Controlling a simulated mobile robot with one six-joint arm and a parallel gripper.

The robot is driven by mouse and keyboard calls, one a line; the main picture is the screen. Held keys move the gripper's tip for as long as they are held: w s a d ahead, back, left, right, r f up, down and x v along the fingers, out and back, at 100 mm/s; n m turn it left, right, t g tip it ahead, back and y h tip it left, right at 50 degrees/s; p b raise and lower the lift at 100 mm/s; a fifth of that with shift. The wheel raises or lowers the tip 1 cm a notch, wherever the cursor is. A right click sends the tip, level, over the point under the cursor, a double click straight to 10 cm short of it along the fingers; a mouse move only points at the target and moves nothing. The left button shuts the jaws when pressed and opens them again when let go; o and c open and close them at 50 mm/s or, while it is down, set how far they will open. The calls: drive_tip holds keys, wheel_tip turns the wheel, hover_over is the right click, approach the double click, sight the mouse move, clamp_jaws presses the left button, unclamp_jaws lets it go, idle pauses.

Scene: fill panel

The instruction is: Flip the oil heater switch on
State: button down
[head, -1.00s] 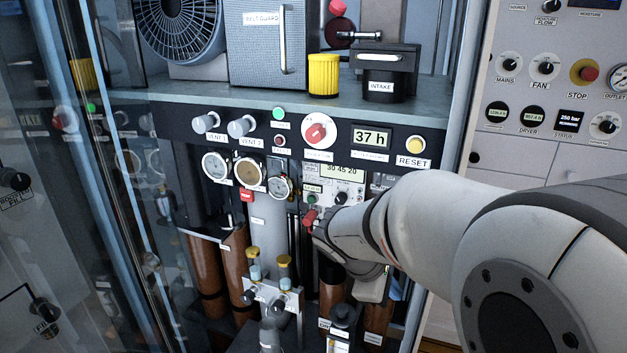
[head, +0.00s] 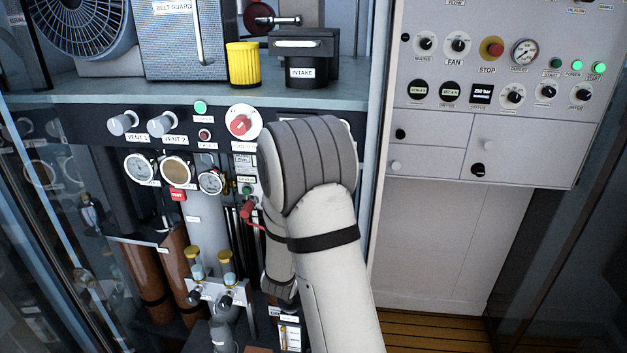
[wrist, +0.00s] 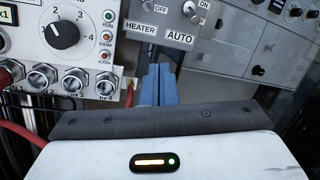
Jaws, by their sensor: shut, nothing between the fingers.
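In the wrist view, a grey heater panel (wrist: 165,30) with the labels HEATER, OFF, AUTO and ON is at the top middle. Small silver switch parts (wrist: 204,5) show at the top edge near OFF and ON. They are cut off, so I cannot tell the switch's setting. My gripper (wrist: 160,70) has its blue fingers together, with nothing between them. Their tips appear just below the AUTO label, and I cannot tell whether they touch the panel. In the head view, my arm hides the heater panel and my fingers.
A white panel with a black dial (wrist: 62,35) and several round connectors is left of the fingers. A red cable (wrist: 22,132) runs beside it. In the head view, a shelf (head: 180,92) overhangs the controls, and a wall panel (head: 487,130) stands to the right.

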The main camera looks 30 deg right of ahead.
drive_tip(key=shift+w+a+f+n+t, duration=0.2)
drive_tip(key=shift+w+n+t, duration=0.1)
drive_tip(key=shift+n, duration=0.1)
drive_tip(key=w+d+r+p, duration=0.4)
drive_tip(key=w+r, duration=0.1)
drive_tip(key=w, duration=0.1)
drive_tip(key=shift+w+r, duration=0.2)
drive_tip(key=shift+w, duration=0.05)
idle(0.5)
drive_tip(key=shift+a+p, duration=0.1)
drive_tip(key=shift+p, duration=0.2)
